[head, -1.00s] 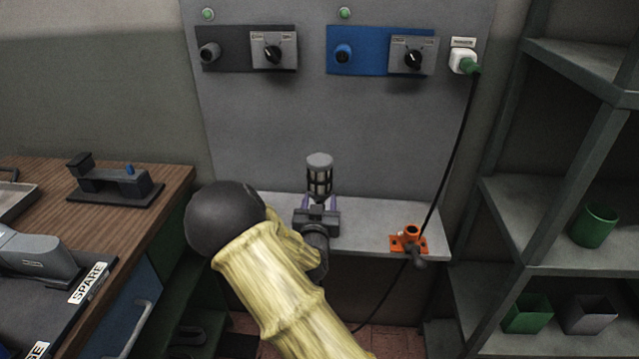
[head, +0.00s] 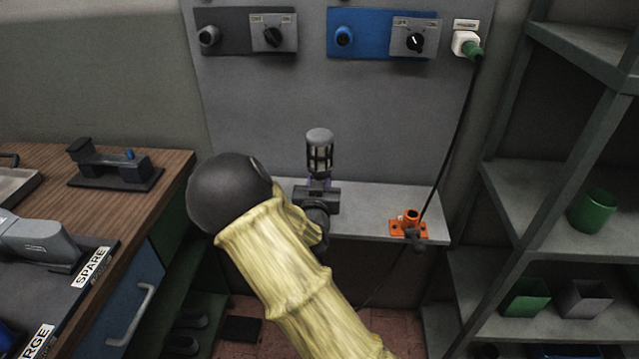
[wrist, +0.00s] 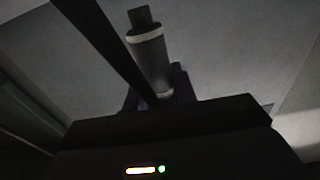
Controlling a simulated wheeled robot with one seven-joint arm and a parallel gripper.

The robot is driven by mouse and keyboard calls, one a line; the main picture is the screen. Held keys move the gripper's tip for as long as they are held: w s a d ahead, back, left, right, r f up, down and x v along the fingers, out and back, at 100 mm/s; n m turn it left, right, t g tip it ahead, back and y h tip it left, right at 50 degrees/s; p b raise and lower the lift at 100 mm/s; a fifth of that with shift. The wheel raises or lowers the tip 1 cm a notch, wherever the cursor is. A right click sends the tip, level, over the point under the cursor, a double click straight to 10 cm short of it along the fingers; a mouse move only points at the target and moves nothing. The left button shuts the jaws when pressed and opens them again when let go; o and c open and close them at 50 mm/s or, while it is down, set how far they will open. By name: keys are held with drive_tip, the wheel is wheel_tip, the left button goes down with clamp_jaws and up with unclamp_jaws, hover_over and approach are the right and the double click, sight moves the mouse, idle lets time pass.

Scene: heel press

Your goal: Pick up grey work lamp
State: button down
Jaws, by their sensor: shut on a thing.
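The grey work lamp (head: 319,147) has a grey cap and a dark caged body with pale openings. It is upright in front of the grey back panel, above the narrow grey shelf (head: 372,205). My gripper (head: 318,184) is shut on its lower part, which the jaws hide. The wrist view shows a grey cylinder with a pale band (wrist: 150,50) rising from between the jaws, dim and partly crossed by a dark bar. Whether the lamp's bottom clears the shelf is hidden behind my gripper.
An orange holder (head: 408,222) sits on the shelf to the right, with a black cable running up to a green plug (head: 472,48). A wooden bench (head: 150,165) is at left. A metal rack (head: 510,200) with green and grey bins stands at right.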

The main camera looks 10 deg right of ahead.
sight(320, 140)
wheel_tip(320, 140, up, 8)
drive_tip(key=shift+f+p, duration=0.15)
drive_tip(key=shift+p, duration=0.2)
idle(0.4)
drive_tip(key=shift+r+p, duration=1.4)
drive_tip(key=shift+r, duration=0.6)
drive_tip(key=shift+a, duration=0.1)
drive_tip(key=w+a+p, duration=0.1)
drive_tip(key=a+p, duration=0.2)
drive_tip(key=a, duration=0.9)
drive_tip(key=w+a+p, duration=0.2)
drive_tip(key=a+p, duration=0.2)
drive_tip(key=a, duration=0.7)
drive_tip(key=shift+w+a, duration=0.3)
drive_tip(key=shift+a, duration=0.1)
idle(1.0)
drive_tip(key=shift+f, duration=0.15)
